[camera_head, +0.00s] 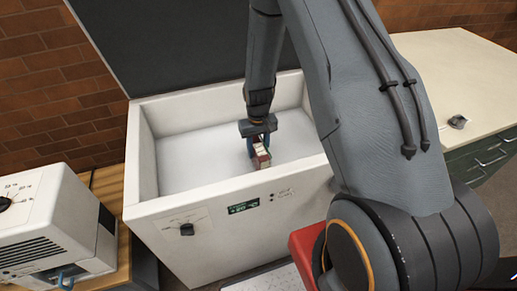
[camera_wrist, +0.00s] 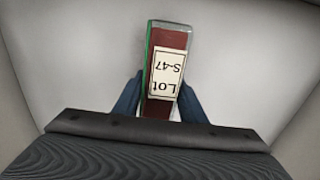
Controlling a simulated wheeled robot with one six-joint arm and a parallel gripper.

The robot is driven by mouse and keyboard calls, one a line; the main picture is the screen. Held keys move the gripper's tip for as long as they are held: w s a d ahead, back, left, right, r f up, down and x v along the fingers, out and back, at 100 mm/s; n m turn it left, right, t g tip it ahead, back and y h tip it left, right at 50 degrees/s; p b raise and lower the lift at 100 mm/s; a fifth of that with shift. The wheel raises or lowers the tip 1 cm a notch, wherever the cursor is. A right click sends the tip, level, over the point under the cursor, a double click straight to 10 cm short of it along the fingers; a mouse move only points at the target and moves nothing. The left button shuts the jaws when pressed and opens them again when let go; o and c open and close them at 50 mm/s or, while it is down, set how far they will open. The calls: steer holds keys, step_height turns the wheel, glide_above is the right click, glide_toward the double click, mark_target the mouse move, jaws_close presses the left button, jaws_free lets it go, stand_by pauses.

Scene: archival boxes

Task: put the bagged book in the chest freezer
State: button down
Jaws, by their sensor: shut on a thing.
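The bagged book (camera_head: 260,157) is dark red with a pale label, and in the wrist view the book (camera_wrist: 168,45) shows a green edge and a label reading "Lot S-47". My gripper (camera_head: 257,140) is shut on it, with a blue finger on each side in the wrist view (camera_wrist: 160,98). The chest freezer (camera_head: 235,215) is white, with its dark lid (camera_head: 165,45) raised at the back. The gripper and book are inside the freezer opening, between its walls. I cannot tell whether the book touches the freezer floor.
A white machine with a dial (camera_head: 45,225) stands on a wooden surface at the left. A pale counter (camera_head: 455,75) over green drawers (camera_head: 485,160) is at the right, with a small object (camera_head: 458,121) on it. The freezer interior around the book looks empty.

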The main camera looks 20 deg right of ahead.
steer(key=shift+f, duration=0.1)
steer(key=c, duration=1.1)
jaws_free()
step_height(320, 180, up, 12)
steer(key=shift+r+b, duration=0.1)
steer(key=shift+b, duration=1.05)
steer(key=shift+t, duration=0.3)
steer(key=s+a+r, duration=0.1)
steer(key=s+r, duration=0.2)
steer(key=s, duration=0.4)
steer(key=s+a+r, duration=0.1)
steer(key=s+r, duration=0.3)
steer(key=s, duration=0.3)
steer(key=s+a+r, duration=0.1)
steer(key=s+r, duration=0.3)
steer(key=s, duration=0.2)
steer(key=shift+s, duration=0.4)
